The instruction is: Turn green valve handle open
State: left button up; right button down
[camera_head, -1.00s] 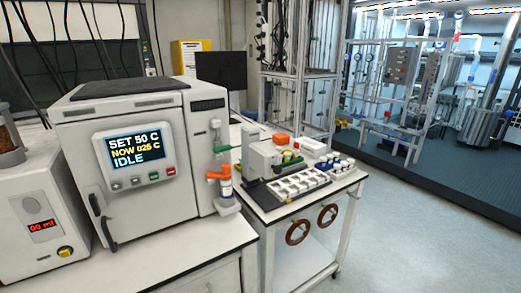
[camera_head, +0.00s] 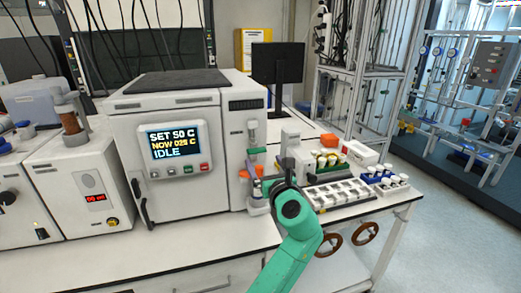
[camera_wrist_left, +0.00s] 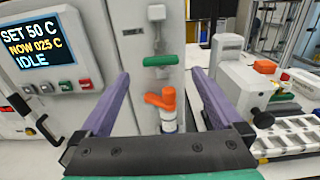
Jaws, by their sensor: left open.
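The green valve handle (camera_wrist_left: 160,60) is a horizontal bar on the front of the white reactor's right-hand column, below a small pale fitting. It also shows in the head view (camera_head: 256,150), above an orange handle (camera_head: 245,173). My left gripper (camera_wrist_left: 160,75) is open, its two purple fingers spread to either side of the valve column. In the wrist view the green handle lies between the fingertips, apart from both, and nothing is held. In the head view my left gripper (camera_head: 262,187) is partly hidden by my green wrist. My right gripper is not in view.
The reactor's screen (camera_head: 172,141) reads SET 50 C, NOW 025 C, IDLE. The orange handle (camera_wrist_left: 160,100) sits just below the green one. A bench with a rack of vials (camera_head: 340,192) stands to the right. A monitor (camera_head: 277,62) is behind.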

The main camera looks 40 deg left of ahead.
aim_at(258, 151)
pick_arm(q)
jog(key=p+x, duration=0.1)
jog(key=x, duration=0.5)
jog(key=shift+r, duration=0.1)
jog(key=shift+w+a, duration=0.3)
jog(key=shift+a, duration=0.15)
jog(key=c, duration=1.2)
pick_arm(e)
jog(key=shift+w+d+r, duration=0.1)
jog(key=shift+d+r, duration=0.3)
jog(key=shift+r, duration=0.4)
